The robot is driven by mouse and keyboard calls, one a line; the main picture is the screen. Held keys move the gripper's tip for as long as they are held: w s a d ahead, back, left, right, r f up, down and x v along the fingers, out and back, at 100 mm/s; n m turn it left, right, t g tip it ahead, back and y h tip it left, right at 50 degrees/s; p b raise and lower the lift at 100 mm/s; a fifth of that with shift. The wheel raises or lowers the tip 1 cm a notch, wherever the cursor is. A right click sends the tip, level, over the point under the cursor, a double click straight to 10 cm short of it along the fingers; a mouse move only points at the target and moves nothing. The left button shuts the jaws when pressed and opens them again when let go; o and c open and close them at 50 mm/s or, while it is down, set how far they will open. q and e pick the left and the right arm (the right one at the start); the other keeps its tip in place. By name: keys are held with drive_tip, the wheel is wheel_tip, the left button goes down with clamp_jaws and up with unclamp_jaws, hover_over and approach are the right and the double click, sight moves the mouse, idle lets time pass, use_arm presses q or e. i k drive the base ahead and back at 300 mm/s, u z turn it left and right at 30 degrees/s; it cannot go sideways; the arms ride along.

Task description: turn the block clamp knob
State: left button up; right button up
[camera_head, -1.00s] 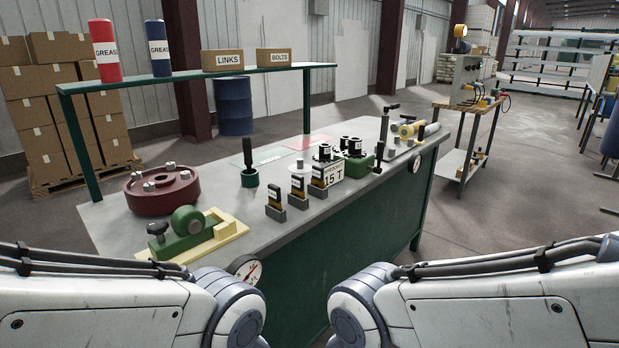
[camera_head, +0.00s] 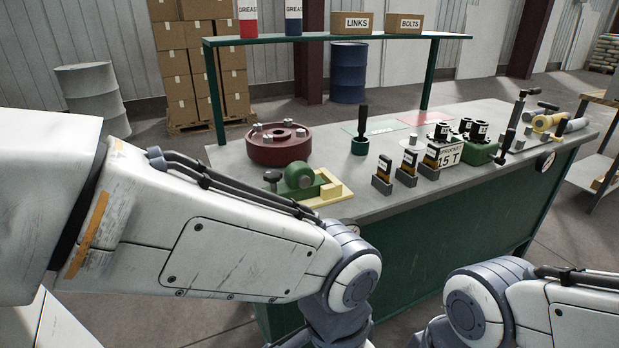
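A green block with a round green wheel (camera_head: 299,176) and a dark knob (camera_head: 272,177) sits on a cream plate (camera_head: 336,190) at the front left of the workbench. Another green block (camera_head: 478,152) with black cylinders on top and a black T-handle (camera_head: 510,133) beside it stands further right. I cannot tell for sure which one is the block clamp. My two arms cross the lower part of the view, in front of the bench. Both grippers are below the picture, out of sight.
A green shelf (camera_head: 390,37) spans the back.

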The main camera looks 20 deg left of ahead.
sight(272, 176)
drive_tip(key=z, duration=1)
drive_tip(key=k, duration=1)
drive_tip(key=u, duration=1.3)
drive_tip(key=i, duration=0.5)
